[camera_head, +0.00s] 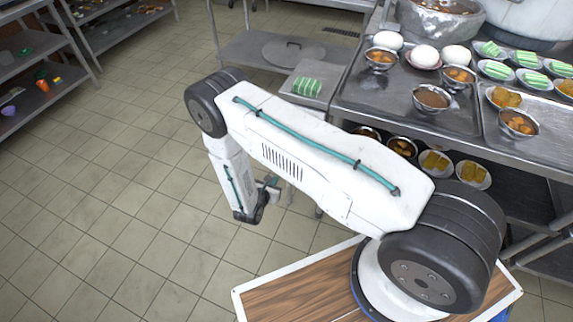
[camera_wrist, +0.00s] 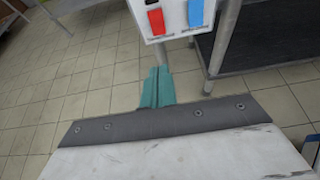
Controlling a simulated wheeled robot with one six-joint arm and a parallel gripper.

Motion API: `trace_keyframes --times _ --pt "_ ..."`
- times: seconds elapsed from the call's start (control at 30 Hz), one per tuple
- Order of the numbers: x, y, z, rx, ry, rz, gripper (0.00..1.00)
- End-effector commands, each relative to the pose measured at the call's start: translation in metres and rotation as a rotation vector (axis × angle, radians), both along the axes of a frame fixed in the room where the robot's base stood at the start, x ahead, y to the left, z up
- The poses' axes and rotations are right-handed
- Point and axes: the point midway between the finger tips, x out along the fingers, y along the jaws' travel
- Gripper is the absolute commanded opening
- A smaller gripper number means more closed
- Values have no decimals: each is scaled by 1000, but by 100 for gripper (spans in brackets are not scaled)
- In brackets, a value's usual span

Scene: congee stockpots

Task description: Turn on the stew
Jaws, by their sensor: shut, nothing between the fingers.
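In the wrist view, a white panel (camera_wrist: 176,14) is at the top edge, with a red switch (camera_wrist: 156,22) on its left and a blue switch (camera_wrist: 196,13) on its right. Small labels under them are too small to read. My gripper (camera_wrist: 157,72) has its teal fingers closed together, empty, below the panel in the picture and apparently apart from it. In the head view, a metal pot with brown stains (camera_head: 440,18) and a larger pale pot (camera_head: 530,18) stand at the top right. I cannot make out the switch panel in the head view.
Lower shelves hold more bowls. A low metal table (camera_head: 240,50) with a round lid (camera_head: 293,52) stands behind. Shelves (camera_head: 35,60) stand at the left. The tiled floor (camera_head: 110,200) is clear.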

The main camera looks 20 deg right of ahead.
Motion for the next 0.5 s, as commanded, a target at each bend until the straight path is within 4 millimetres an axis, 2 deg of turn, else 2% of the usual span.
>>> trace_keyframes --times 0.27,0.5 --pt "8 -9 -5 0 0 -2 0" --pt "38 -41 -25 0 -1 -6 0"
